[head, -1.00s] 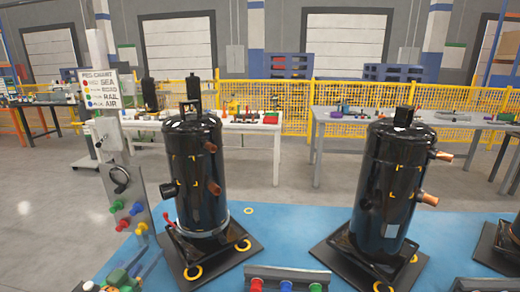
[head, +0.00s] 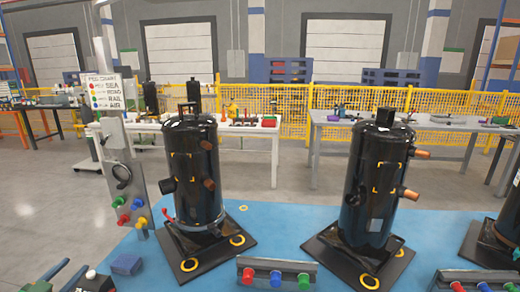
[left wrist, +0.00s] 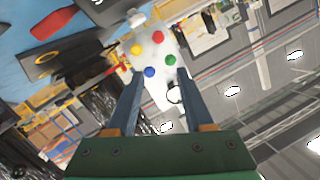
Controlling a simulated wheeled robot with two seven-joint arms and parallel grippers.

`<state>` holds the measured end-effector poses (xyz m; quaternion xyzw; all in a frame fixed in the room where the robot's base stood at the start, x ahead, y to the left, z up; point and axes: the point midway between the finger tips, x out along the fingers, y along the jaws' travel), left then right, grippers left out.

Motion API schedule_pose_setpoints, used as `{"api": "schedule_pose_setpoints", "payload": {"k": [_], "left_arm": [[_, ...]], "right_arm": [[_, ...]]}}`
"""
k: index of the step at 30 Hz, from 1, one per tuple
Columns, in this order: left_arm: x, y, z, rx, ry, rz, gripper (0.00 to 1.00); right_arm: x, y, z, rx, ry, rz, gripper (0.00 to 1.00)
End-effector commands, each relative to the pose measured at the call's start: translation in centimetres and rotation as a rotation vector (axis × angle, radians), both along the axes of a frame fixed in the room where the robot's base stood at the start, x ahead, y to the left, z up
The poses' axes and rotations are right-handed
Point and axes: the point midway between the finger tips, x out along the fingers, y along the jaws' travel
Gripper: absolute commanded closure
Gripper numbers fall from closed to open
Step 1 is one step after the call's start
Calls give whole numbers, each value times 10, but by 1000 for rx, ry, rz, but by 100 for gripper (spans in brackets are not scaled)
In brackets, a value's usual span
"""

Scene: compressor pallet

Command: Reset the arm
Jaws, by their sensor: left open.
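My left gripper (head: 77,267) shows at the bottom left corner of the head view, its two dark fingers apart. In the left wrist view my left gripper (left wrist: 160,76) is open, with nothing between its fingers. A white panel with coloured knobs (left wrist: 152,58) lies beyond the fingertips there. My right gripper does not show in either view.
Two black compressors (head: 193,175) (head: 376,180) stand upright on dark base plates on a blue mat (head: 270,222). A knob post (head: 130,195) stands at left. A knob bar (head: 276,274) is in front. A blue block (head: 126,264) sits near my left gripper.

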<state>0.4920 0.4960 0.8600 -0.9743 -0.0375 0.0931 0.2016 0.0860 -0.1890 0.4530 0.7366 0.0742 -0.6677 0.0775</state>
Motion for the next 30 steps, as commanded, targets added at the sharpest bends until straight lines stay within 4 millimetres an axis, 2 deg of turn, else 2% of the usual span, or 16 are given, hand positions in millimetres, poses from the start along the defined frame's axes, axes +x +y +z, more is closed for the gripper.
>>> {"api": "schedule_pose_setpoints", "payload": {"k": [1,5,8,11,12,14,15,17,18,20,21,23,24,26,27,30], "left_arm": [[-14,11,-22,37,61,43,48],[-70,50,-87,182,279,177,48],[-138,83,-138,324,515,272,48],[-222,112,-177,470,790,340,48],[-258,122,-188,526,906,357,48],[-314,135,-198,604,1085,370,48],[-351,141,-202,653,1205,372,48],[-361,98,-246,546,1222,334,48],[-368,68,-272,477,1231,311,48],[-378,20,-307,374,1247,276,48],[-384,-14,-328,305,1256,251,48],[-393,-69,-355,199,1268,213,48],[-397,-108,-371,127,1276,188,48],[-402,-168,-389,19,1285,150,48],[-405,-206,-397,-48,1289,125,48],[-407,-289,-406,-191,1295,73,48]], "right_arm": [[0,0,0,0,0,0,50],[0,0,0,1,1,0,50],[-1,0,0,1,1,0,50],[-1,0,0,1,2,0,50],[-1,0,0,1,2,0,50],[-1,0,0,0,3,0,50],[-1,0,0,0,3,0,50],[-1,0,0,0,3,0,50],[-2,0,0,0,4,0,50],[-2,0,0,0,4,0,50],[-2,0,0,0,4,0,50],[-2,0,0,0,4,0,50],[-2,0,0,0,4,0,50],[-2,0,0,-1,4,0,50],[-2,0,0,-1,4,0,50],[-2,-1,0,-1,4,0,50]]}}
